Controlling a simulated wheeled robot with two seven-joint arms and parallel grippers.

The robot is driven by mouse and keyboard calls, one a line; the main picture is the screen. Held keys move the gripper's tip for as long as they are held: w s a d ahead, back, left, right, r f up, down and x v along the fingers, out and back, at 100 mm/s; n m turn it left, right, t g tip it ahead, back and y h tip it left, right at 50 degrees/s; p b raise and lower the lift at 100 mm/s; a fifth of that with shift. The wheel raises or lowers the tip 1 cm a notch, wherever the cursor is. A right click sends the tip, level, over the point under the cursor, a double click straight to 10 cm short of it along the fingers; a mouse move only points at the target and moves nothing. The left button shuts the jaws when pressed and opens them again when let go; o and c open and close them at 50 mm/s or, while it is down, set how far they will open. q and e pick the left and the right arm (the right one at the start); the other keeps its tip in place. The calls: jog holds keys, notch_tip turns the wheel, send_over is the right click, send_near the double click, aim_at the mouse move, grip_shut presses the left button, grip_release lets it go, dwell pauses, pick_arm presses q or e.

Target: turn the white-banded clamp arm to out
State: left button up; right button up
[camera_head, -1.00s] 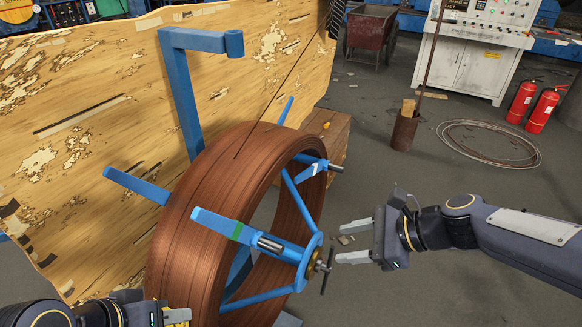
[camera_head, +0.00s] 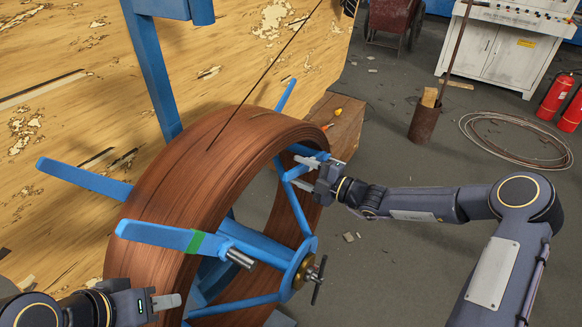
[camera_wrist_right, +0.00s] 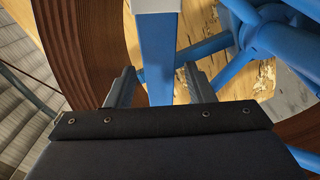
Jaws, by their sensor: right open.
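The white-banded clamp arm (camera_head: 303,150) is a blue bar at the far upper right of the wheel's rim, partly hidden by my right gripper (camera_head: 307,164) in the head view. In the right wrist view the blue bar (camera_wrist_right: 157,55) stands between the two open fingers of my right gripper (camera_wrist_right: 160,82), with a gap on each side. Its white band (camera_wrist_right: 155,5) shows at the top edge. My left gripper (camera_head: 165,298) is low at the left, in front of the coil and away from the clamp arm; its finger opening is unclear.
Brown pipe (camera_head: 165,185) is coiled around the blue wheel. The green-banded clamp arm (camera_head: 160,234) points left, nearer to me. A T-handle (camera_head: 318,280) sticks out at the hub.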

jog(key=shift+x, duration=1.6)
jog(key=shift+c, duration=0.3)
grip_shut()
